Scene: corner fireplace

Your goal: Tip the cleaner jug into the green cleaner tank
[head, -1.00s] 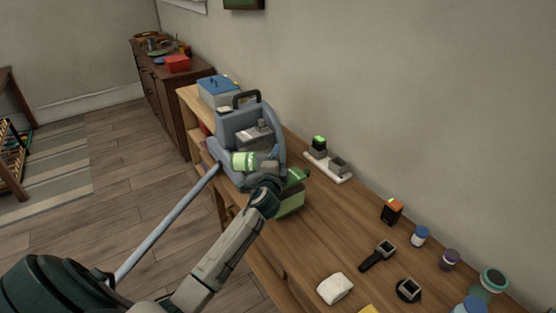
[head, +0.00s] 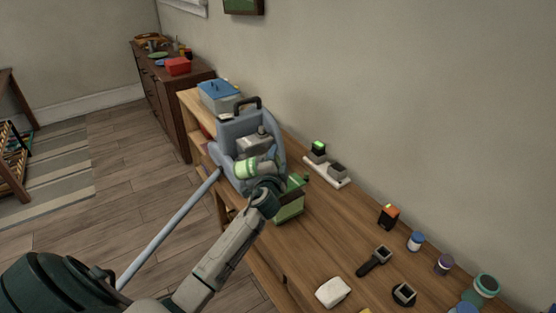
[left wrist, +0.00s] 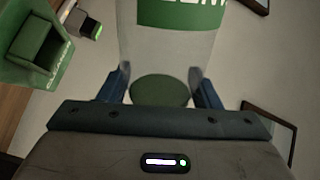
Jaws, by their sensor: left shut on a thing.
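The cleaner jug, pale with a green label, shows in the head view (head: 247,169) lying nearly on its side in the air in front of the blue-grey machine. In the left wrist view the jug (left wrist: 165,55) shows its pale body, a lettered green band and a dark green round end. My left gripper (head: 269,176) is shut on it, one finger on each side. The green cleaner tank (head: 290,209) stands on the bench just right of and below the gripper, partly hidden by it. In the left wrist view the tank (left wrist: 62,68), marked CLEANER, has an open-looking top, apart from the jug.
The blue-grey machine (head: 226,130) with a black handle stands behind the jug. A white charging strip (head: 327,172) lies by the wall. Small jars, an orange-black block (head: 388,217) and a white cloth (head: 333,292) lie farther right. Bare bench lies between.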

